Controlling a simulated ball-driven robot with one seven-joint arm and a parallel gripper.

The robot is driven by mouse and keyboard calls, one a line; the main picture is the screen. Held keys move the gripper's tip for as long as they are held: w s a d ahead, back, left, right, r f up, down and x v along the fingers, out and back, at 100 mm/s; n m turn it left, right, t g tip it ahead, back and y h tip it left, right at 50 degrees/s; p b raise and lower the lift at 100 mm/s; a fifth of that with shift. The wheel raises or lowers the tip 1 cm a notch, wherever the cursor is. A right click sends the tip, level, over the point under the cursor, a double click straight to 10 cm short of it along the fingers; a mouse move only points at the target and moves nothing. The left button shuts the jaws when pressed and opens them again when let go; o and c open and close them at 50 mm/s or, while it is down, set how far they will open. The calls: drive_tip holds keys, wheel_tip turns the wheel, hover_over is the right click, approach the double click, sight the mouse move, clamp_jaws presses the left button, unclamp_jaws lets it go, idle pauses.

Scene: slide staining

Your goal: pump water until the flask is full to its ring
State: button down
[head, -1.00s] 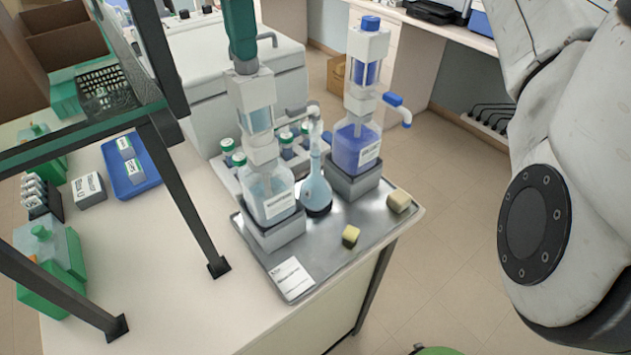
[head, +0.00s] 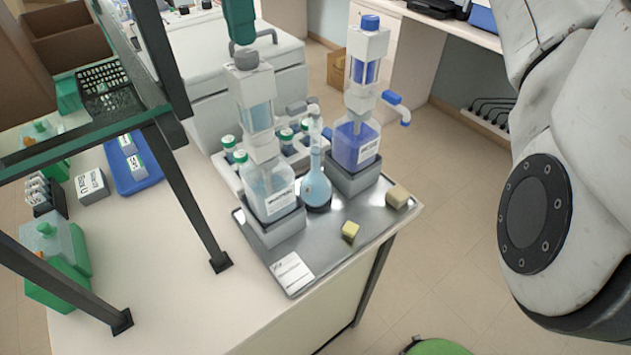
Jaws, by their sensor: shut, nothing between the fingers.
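The water pump bottle (head: 270,190) stands on a grey block at the left of the metal tray. Its pump head (head: 247,62) is upright, and clear liquid shows below. The flask (head: 316,190) stands on the tray just right of it, with light blue liquid in its round bulb. Its slim neck rises under a pale spout, and I cannot make out the ring or the exact liquid level. My gripper (head: 242,40), green and partly cut off by the top edge, is shut and empty directly above the pump head. I cannot tell whether it touches it.
A second pump bottle with violet-blue liquid (head: 356,145) stands right of the flask. Green-capped bottles (head: 286,137) are behind. A dark-framed shelf (head: 185,190) stands left.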

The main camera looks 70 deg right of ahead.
drive_tip(key=shift+r, duration=0.15)
drive_tip(key=shift+r+p, duration=1.9)
drive_tip(key=shift+r, duration=0.55)
drive_tip(key=shift+w+f+b, duration=0.1)
drive_tip(key=shift+b, duration=0.2)
